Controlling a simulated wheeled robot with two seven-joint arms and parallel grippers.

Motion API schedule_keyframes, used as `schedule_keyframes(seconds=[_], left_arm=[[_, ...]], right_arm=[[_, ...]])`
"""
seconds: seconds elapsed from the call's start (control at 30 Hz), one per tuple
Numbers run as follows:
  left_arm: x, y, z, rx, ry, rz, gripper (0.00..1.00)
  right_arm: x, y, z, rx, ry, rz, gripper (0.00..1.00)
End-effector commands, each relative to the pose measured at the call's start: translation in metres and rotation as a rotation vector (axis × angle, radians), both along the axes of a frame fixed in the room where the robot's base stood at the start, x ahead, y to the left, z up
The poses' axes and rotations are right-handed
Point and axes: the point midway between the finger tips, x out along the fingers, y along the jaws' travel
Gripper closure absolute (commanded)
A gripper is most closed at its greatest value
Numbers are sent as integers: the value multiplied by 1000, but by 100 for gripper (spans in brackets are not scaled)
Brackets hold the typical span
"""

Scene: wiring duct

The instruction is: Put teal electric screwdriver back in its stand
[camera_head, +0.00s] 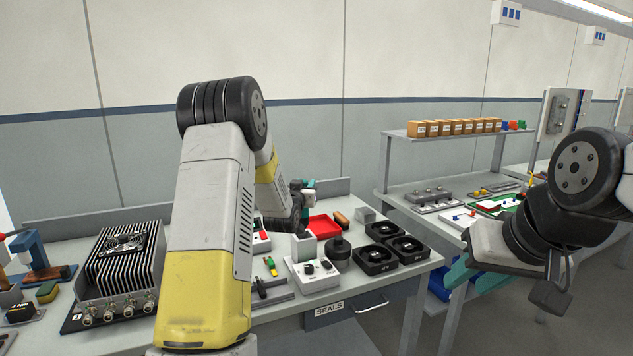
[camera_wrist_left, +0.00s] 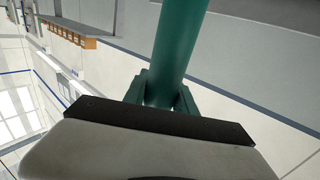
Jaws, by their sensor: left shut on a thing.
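The teal electric screwdriver (camera_wrist_left: 182,45) runs up between the fingers of my left gripper (camera_wrist_left: 161,95) in the left wrist view, and the fingers are shut on it. In the head view only a small teal part (camera_head: 309,184) shows beside my left gripper (camera_head: 300,197), above the back of the bench; my arm hides the rest. A grey square block (camera_head: 304,247) stands below the gripper on the bench; I cannot tell if it is the stand. My right gripper (camera_head: 474,277) is at the right, past the bench edge, with its teal fingers apart and nothing seen between them.
A red tray (camera_head: 323,227), black fans (camera_head: 381,259), a white control box (camera_head: 312,274) and a dark round part (camera_head: 338,250) crowd the bench near the gripper. A finned power unit (camera_head: 121,268) stands left of my arm. A second bench with a shelf (camera_head: 440,132) is at right.

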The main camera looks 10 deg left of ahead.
Motion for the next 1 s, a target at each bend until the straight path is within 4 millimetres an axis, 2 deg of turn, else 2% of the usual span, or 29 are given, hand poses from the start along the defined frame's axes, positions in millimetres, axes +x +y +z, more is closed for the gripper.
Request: schedule_keyframes(seconds=[1.0], left_arm=[[0,0,-50,0,-3,0,100]], right_arm=[[0,0,0,0,0,0,64]])
